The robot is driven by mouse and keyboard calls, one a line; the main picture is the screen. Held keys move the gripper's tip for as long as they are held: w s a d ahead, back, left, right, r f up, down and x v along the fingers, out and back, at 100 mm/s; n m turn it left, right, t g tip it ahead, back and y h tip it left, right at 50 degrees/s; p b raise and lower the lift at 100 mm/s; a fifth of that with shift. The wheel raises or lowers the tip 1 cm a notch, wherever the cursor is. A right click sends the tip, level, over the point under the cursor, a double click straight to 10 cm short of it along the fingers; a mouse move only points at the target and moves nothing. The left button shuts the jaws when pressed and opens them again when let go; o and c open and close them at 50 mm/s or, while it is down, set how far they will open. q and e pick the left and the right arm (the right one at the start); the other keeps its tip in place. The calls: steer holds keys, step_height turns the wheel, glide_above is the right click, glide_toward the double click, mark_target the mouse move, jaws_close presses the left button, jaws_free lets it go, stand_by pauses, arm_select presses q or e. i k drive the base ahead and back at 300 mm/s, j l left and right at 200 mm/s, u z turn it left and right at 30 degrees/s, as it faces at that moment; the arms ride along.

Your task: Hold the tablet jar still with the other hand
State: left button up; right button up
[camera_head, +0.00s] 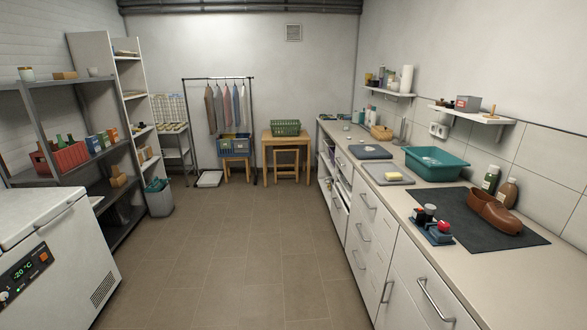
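I cannot tell for certain which thing is the tablet jar. Neither of my grippers shows in the head view. A small jar with a pale body (25,74) stands on the top of the grey shelf rack at the left. A small blue tray (434,234) on the counter at the right holds several small items, some with red or black tops, too small to make out. Several small containers (380,78) stand on the far wall shelf beside a white roll.
The counter (557,262) runs along the right wall. On it are a dark mat, a brown shoe (494,212), two bottles, a teal basin (436,163) and boards. A white freezer (60,250) stands front left. The tiled floor (235,240) between is clear.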

mark_target(346, 122)
steer(key=i, duration=1.6)
steer(key=i+j, duration=0.1)
steer(key=i, duration=1.5)
steer(key=i+z, duration=0.1)
steer(key=i, duration=1.5)
steer(key=i+j+z, duration=0.1)
steer(key=i+z, duration=0.2)
steer(key=i+j+z, duration=0.25)
steer(key=i, duration=0.2)
steer(key=i+j+z, duration=0.2)
steer(key=i+z, duration=0.25)
steer(key=i+j+z, duration=0.2)
steer(key=z, duration=0.25)
steer(key=j, duration=0.1)
